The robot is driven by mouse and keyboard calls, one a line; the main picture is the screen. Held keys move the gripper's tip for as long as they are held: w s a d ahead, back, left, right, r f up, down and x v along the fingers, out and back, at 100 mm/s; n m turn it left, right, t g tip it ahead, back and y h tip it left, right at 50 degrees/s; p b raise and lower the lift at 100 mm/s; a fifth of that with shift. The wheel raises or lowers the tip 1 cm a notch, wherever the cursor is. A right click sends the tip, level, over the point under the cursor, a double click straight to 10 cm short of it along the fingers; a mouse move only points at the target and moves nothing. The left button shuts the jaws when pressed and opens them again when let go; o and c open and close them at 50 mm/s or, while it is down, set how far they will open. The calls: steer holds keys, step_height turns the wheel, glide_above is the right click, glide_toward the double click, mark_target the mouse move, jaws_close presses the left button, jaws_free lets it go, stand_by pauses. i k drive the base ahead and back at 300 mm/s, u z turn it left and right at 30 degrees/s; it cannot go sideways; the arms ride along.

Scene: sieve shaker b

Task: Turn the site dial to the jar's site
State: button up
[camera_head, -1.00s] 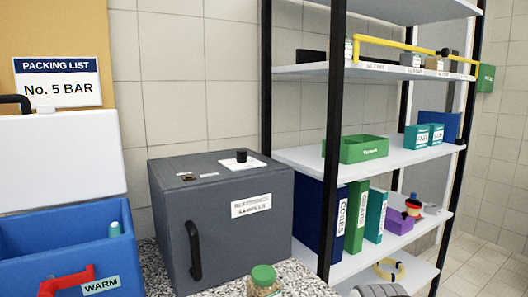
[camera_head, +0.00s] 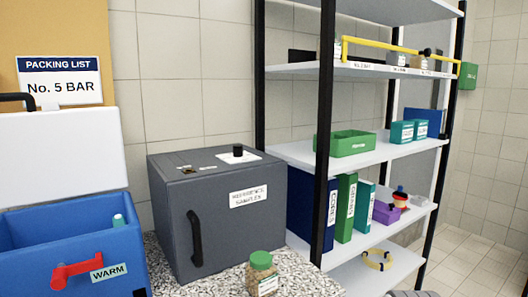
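A clear jar with a green lid and brownish contents (camera_head: 263,277) stands upright on the speckled counter at the bottom middle. Its label is too small to read. A black knob (camera_head: 238,151) stands on a white plate on top of the dark grey box (camera_head: 178,220); I cannot tell whether it is the site dial, and its markings are not readable. The box front carries a "REFERENCE SAMPLES" label and a black handle, and its door is shut. My gripper is not in view.
A blue cooler (camera_head: 30,240) with a raised white lid, a red latch and a "WARM" label stands at left. A packing list (camera_head: 59,83) reads "No. 5 BAR". A shelf rack (camera_head: 325,150) with binders, bins and a yellow rail fills the right. Floor shows at far right.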

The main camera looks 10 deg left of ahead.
mark_target(238, 150)
steer(key=z, duration=0.05)
steer(key=k, duration=1.05)
steer(key=u, duration=0.5)
steer(key=i, duration=0.95)
steer(key=u, duration=0.05)
